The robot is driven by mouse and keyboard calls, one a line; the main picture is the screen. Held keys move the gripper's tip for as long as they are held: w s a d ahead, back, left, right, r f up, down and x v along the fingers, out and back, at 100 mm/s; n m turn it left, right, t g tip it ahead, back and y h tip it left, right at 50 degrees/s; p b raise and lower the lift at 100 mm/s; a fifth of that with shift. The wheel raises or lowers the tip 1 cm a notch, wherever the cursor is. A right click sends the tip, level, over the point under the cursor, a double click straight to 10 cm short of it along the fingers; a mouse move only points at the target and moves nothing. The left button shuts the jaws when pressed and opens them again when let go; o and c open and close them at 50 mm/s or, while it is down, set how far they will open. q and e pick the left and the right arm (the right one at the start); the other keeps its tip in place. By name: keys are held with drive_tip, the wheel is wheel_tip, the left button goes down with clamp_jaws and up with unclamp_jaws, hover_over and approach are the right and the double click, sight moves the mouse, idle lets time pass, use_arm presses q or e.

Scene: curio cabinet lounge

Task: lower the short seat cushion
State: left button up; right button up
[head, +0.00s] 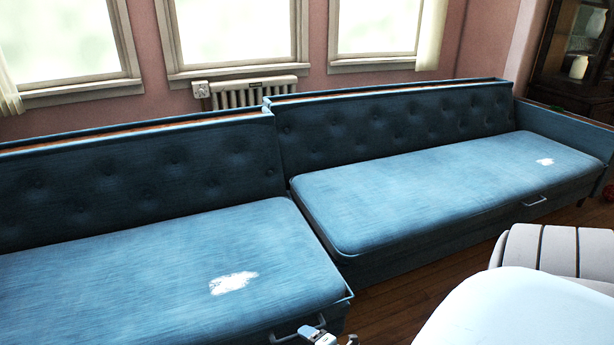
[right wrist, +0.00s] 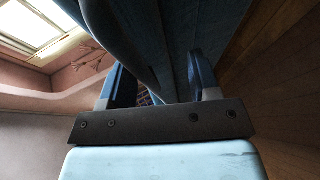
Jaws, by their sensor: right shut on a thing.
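The left blue seat cushion (head: 150,270) lies in the left sofa section, cut off by the left picture edge. It looks level and has a white patch. I take it as the short one, but its full length is out of view. A metal handle (head: 297,330) sits on its front face. My right gripper (head: 335,339) shows only its tips, at the handle's right end. In the right wrist view my right gripper (right wrist: 158,80) has its fingers apart around something at the blue sofa front; the grasp itself is hidden. My left gripper is not in view.
The right sofa section has a longer-looking blue cushion (head: 440,190) with its own handle (head: 535,201). Tufted backrests (head: 400,120) run behind both. A radiator (head: 250,92) stands under the windows. Some wooden floor (head: 400,310) is bare in front. A dark cabinet (head: 575,60) stands far right.

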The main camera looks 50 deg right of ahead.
drive_tip(key=shift+s+a+f, duration=0.1)
drive_tip(key=shift+s+f, duration=0.1)
drive_tip(key=shift+f, duration=0.05)
use_arm(q)
drive_tip(key=p, duration=0.1)
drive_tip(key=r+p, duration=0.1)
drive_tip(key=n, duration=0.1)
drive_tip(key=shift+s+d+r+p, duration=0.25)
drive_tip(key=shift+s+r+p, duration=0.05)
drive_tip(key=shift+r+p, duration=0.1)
use_arm(e)
drive_tip(key=v, duration=1.3)
drive_tip(key=shift+s+r, duration=0.2)
drive_tip(key=shift+r, duration=0.2)
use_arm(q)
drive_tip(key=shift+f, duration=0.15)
